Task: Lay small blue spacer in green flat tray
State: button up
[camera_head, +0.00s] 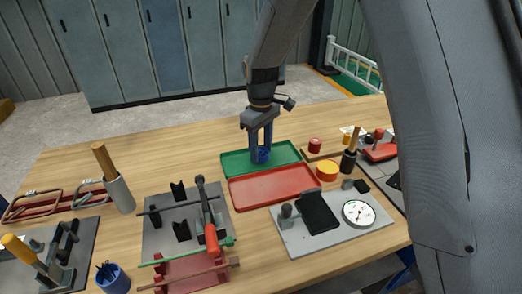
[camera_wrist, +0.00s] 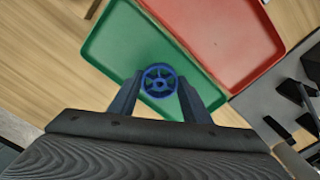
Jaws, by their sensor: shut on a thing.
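The small blue spacer (camera_wrist: 159,80) is a spoked wheel, held between the two fingertips of my gripper (camera_wrist: 158,92) in the wrist view. In the head view the blue spacer (camera_head: 261,156) shows low between the fingers of my gripper (camera_head: 261,150), over the green flat tray (camera_head: 236,166). The green tray (camera_wrist: 115,45) fills much of the wrist view behind the spacer. My gripper points down and is shut on the spacer. I cannot tell whether the spacer touches the tray floor.
A red tray (camera_head: 275,185) lies directly in front of the green one. A grey plate with a round dial (camera_head: 358,213) and a yellow-orange round thing (camera_head: 327,170) are to the right. A clamp fixture with a red handle (camera_head: 211,238) stands at the left front.

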aim_at(261, 152)
jog(key=shift+f, duration=0.6)
jog(key=shift+f, duration=0.1)
jog(key=o, duration=1)
notch_tip(261, 152, up, 12)
jog(key=b, duration=0.2)
jog(key=shift+b, duration=0.3)
